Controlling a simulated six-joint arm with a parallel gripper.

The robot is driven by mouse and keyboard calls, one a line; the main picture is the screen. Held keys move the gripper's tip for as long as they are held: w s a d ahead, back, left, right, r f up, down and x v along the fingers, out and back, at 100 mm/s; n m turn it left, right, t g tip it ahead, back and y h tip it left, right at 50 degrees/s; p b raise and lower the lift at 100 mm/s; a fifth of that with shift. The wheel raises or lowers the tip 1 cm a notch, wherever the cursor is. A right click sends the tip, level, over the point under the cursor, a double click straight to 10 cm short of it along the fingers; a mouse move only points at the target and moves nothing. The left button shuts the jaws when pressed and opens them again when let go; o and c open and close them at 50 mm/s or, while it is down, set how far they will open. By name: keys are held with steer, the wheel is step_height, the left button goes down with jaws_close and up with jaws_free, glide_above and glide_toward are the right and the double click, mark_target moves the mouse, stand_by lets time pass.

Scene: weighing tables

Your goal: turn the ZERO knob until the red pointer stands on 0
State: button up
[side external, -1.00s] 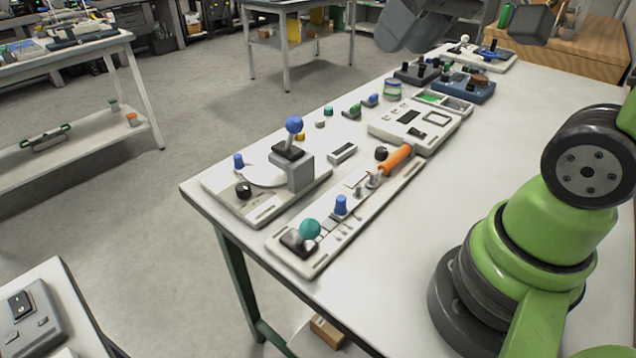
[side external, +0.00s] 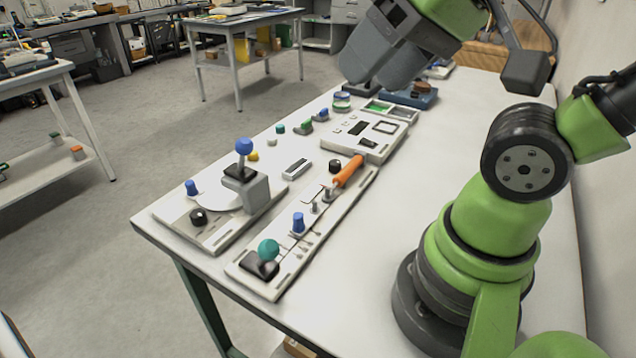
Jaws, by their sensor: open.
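A white panel (side external: 168,218) at the table's near left corner carries a black knob (side external: 198,217), a blue knob (side external: 192,187) and a pale round disc, partly hidden by a grey post with a blue ball lever (side external: 244,147). Another black knob (side external: 335,166) stands beside an orange handle (side external: 348,171) further back. No ZERO lettering is readable, so I cannot tell which knob is the ZERO knob. No red pointer can be made out. My gripper (side external: 372,80), dark grey, hangs at the top over the table's far part, open, apart from these knobs.
A long white board (side external: 250,283) with a teal ball and a blue knob lies in front. Behind are a white instrument (side external: 352,148), a small pot (side external: 342,102), trays (side external: 392,113) and several small coloured pieces.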

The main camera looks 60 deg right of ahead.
steer(key=w+d+n+g+h, duration=0.1)
steer(key=w+d+g, duration=0.1)
steer(key=w+d, duration=0.35)
steer(key=n+g+h, duration=0.1)
steer(key=n+g, duration=0.3)
steer(key=g, duration=0.1)
glide_above(335, 162)
step_height(335, 162, down, 20)
steer(key=r, duration=0.1)
step_height(335, 162, down, 10)
steer(key=shift+f, duration=0.2)
